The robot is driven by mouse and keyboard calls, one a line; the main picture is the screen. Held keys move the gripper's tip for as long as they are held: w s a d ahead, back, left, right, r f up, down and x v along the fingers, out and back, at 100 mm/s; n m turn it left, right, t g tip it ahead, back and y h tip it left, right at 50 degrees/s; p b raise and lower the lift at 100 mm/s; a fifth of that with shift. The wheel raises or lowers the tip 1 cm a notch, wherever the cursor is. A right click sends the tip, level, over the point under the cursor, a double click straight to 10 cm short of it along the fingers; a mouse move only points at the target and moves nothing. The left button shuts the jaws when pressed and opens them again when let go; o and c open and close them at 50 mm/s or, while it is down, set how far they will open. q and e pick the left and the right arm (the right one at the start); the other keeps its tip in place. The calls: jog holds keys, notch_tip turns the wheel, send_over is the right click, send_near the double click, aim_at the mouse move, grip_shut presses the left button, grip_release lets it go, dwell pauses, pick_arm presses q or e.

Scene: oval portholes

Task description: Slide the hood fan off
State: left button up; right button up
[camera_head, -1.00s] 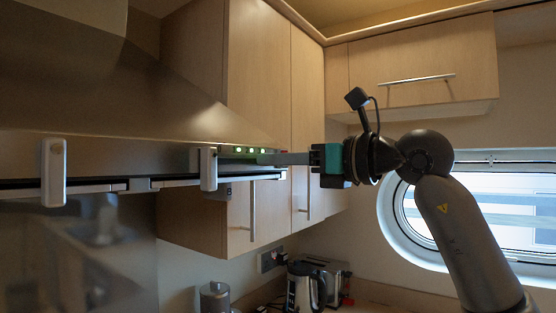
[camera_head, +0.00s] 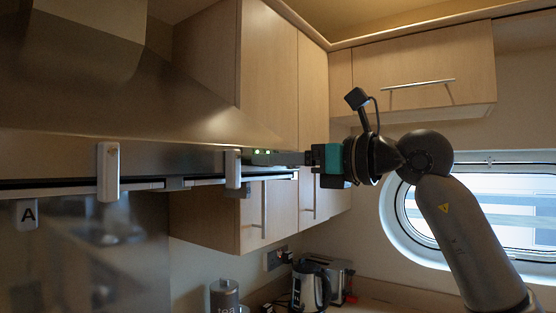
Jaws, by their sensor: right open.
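The steel range hood (camera_head: 150,100) fills the left of the head view. Along its front edge are two white upright tabs, a nearer one (camera_head: 108,172) and a farther one (camera_head: 233,169). Small green lights (camera_head: 262,152) glow near the hood's right end. My right gripper (camera_head: 296,158) reaches in from the right, its fingers at the right end of the hood's front strip, by the lights. The fingers are thin and dark here, and whether they touch the hood cannot be told. My left gripper is not in view.
Wooden wall cabinets (camera_head: 270,75) stand behind the hood, with another cabinet (camera_head: 440,70) at upper right. A kettle (camera_head: 309,287), a toaster (camera_head: 340,275) and a canister (camera_head: 224,297) stand on the counter below. An oval porthole (camera_head: 470,215) is behind my right arm.

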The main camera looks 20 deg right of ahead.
jog(key=b+v, duration=0.4)
jog(key=v, duration=1.1)
jog(key=shift+b, duration=0.4)
jog(key=shift+d, duration=0.1)
jog(key=shift+c, duration=0.2)
